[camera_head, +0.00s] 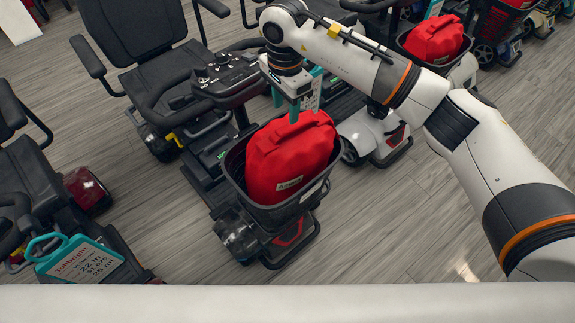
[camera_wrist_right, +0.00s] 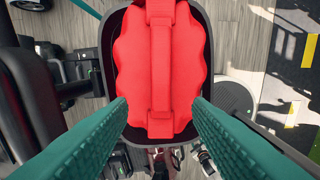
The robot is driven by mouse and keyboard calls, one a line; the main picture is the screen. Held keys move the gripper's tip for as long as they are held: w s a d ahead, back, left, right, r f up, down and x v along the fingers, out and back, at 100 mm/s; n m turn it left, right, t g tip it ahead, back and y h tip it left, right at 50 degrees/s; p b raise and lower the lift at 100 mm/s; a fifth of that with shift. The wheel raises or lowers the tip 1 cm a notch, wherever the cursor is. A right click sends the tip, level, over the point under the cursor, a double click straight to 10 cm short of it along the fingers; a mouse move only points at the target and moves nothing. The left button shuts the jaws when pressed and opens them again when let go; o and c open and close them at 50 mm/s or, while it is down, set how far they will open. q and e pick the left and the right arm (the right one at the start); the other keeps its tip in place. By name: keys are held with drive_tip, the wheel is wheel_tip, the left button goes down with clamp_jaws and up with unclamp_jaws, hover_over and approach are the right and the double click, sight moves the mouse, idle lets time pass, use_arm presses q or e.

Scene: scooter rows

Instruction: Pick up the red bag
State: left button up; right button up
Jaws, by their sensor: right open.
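A red bag (camera_head: 290,157) with a small white label sits in the dark front basket (camera_head: 233,176) of a scooter in the middle of the head view. The same red bag (camera_wrist_right: 183,60) fills the basket in the right wrist view, with a raised strap along its top. My right gripper (camera_head: 294,108) is above the bag's far side, pointing down. Its two teal fingers (camera_wrist_right: 160,105) are wide apart over the bag's near end, with nothing between them that I can see gripped. My left gripper is not in view.
Another red bag (camera_head: 435,40) sits in a basket at the upper right. Black scooter seats (camera_head: 135,30) and a control panel (camera_head: 222,73) stand behind and left. A teal price tag (camera_head: 80,262) is at the lower left. Bare wooden floor (camera_head: 400,235) lies right of the middle scooter.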

sight(287, 128)
drive_tip(key=shift+f, duration=0.7)
wheel_tip(287, 128, down, 4)
drive_tip(key=shift+d+f+p, duration=0.15)
drive_tip(key=shift+f+p, duration=0.05)
drive_tip(key=shift+p, duration=0.6)
drive_tip(key=shift+f, duration=0.45)
clamp_jaws()
drive_tip(key=shift+w, duration=0.1)
